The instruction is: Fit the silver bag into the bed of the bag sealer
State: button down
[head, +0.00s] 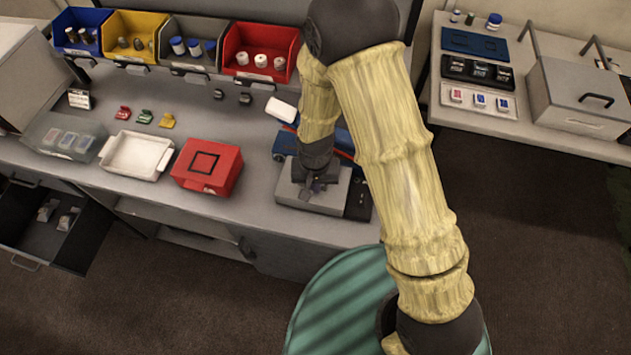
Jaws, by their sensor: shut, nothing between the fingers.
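The bag sealer (290,194) appears to be the grey, low device with a blue part behind it, near the bench's right end. My gripper (314,190) points down at the sealer's grey top, shut, with nothing seen between its fingers. I cannot tell whether it touches the surface. The gripper and my arm hide much of the bed and the sealer's right side. I cannot make out a silver bag there. Small silvery packets (66,219) lie in the open drawer at lower left; I cannot tell whether one is the bag.
A red box (222,183), a white tray (136,139) and a clear bin (50,133) stand left of the sealer. Several coloured bins line the back. The open drawer (84,249) juts out at left. A side table (495,120) stands at right.

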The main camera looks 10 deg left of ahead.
jog(key=shift+w, duration=0.1)
jog(key=shift+w+a, duration=0.15)
jog(key=shift+w, duration=0.55)
jog(key=shift+w, duration=0.15)
jog(key=shift+r, duration=0.1)
jog(key=shift+s, duration=0.35)
jog(key=s, duration=0.1)
jog(key=s+d, duration=0.1)
jog(key=shift+s+b, duration=0.35)
jog(key=shift+s+a+r, duration=0.25)
jog(key=shift+s+r, duration=0.15)
jog(key=shift+r, duration=0.1)
jog(key=shift+s+a+r, duration=0.2)
jog(key=shift+s+r, duration=0.15)
jog(key=shift+r, duration=0.1)
notch_tip(320, 180, up, 8)
jog(key=b, duration=0.1)
jog(key=shift+w+d, duration=0.15)
jog(key=shift+d, duration=0.1)
